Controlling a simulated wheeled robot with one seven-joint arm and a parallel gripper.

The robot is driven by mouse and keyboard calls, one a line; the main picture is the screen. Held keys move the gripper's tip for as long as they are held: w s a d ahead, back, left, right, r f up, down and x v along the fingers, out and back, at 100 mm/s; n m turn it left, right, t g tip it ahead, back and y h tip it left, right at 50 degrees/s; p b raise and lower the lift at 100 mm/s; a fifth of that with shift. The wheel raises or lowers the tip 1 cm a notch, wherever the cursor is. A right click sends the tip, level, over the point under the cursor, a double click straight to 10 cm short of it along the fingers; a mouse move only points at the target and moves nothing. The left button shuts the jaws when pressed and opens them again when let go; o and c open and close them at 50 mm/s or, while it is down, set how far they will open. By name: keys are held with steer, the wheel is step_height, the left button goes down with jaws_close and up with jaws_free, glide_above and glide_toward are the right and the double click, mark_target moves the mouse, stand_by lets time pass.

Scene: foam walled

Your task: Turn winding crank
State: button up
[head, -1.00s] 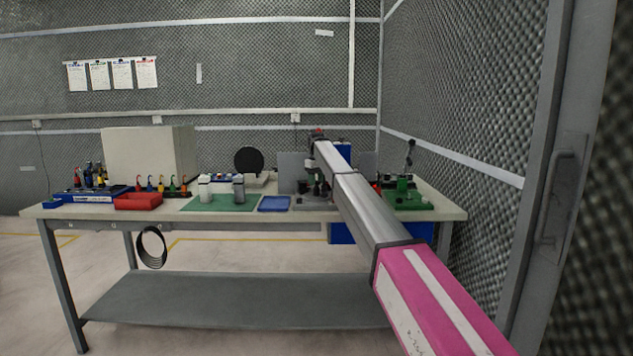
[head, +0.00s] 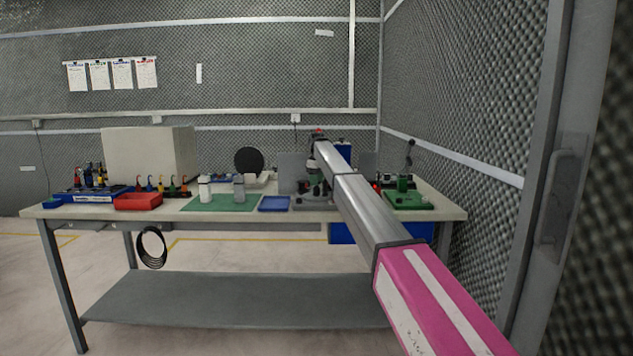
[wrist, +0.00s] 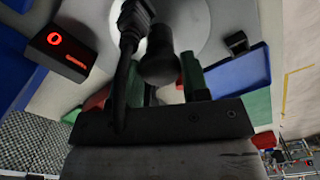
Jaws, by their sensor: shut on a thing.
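In the wrist view, a dark rounded knob (wrist: 160,62), which looks like the handle of the winding crank, stands between the green fingers of my gripper (wrist: 163,72). The gripper is shut on this knob. A pale round disc (wrist: 190,22) lies behind the knob; the crank arm itself cannot be made out. A dark counter box (wrist: 62,45) with a lit red 0 is at the upper left. In the head view, my arm reaches over the right part of the bench and hides most of the crank and the gripper.
The workbench (head: 75,213) also holds a red bin (head: 138,201), a green mat (head: 215,208) with bottles, a blue tray (head: 274,204) and a green fixture (head: 405,199). A mesh wall (head: 460,90) stands close on the right. Floor left of my arm is clear.

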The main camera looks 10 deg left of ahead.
steer(key=shift+n, duration=0.5)
stand_by(0.4)
steer(key=o, duration=0.9)
step_height(320, 180, up, 11)
steer(key=shift+f, duration=0.1)
